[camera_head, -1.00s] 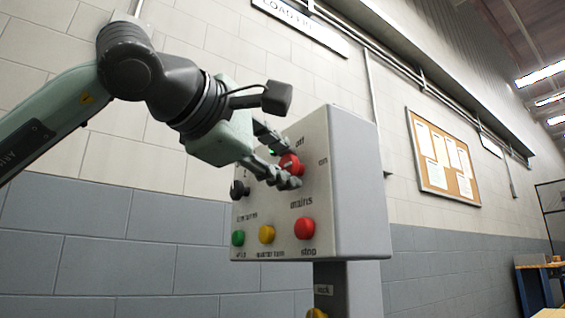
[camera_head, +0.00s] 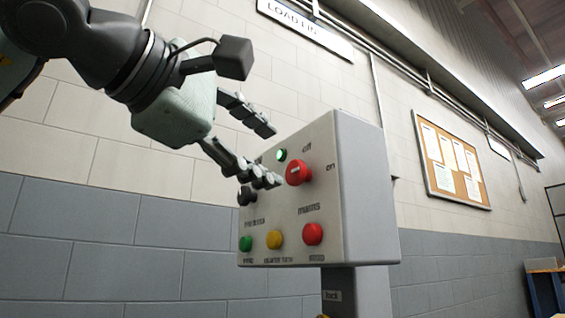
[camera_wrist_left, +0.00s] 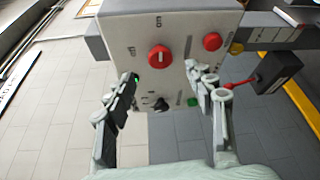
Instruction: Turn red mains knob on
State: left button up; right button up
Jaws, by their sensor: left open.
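The red mains knob (camera_head: 298,172) sits on the front of a grey control box (camera_head: 365,190), between the "off" and "on" labels. It also shows in the left wrist view (camera_wrist_left: 159,58), where its white mark lies roughly toward "on". A green lamp (camera_head: 281,155) beside the knob is lit. My left gripper (camera_head: 268,155) is open and empty in front of the panel. In the left wrist view its fingers (camera_wrist_left: 165,86) are spread wide, with the knob beyond the tips and apart from them. My right gripper is not in view.
The panel also carries a black knob (camera_head: 246,195), a green button (camera_head: 246,243), a yellow button (camera_head: 274,240) and a red stop button (camera_head: 312,234). The box stands on a grey post (camera_head: 352,290). A block wall and a notice board (camera_head: 450,160) are behind.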

pick_arm(q)
jog(key=v, duration=0.5)
jog(key=shift+s, duration=0.1)
jog(key=shift+s, duration=0.1)
dwell(0.4)
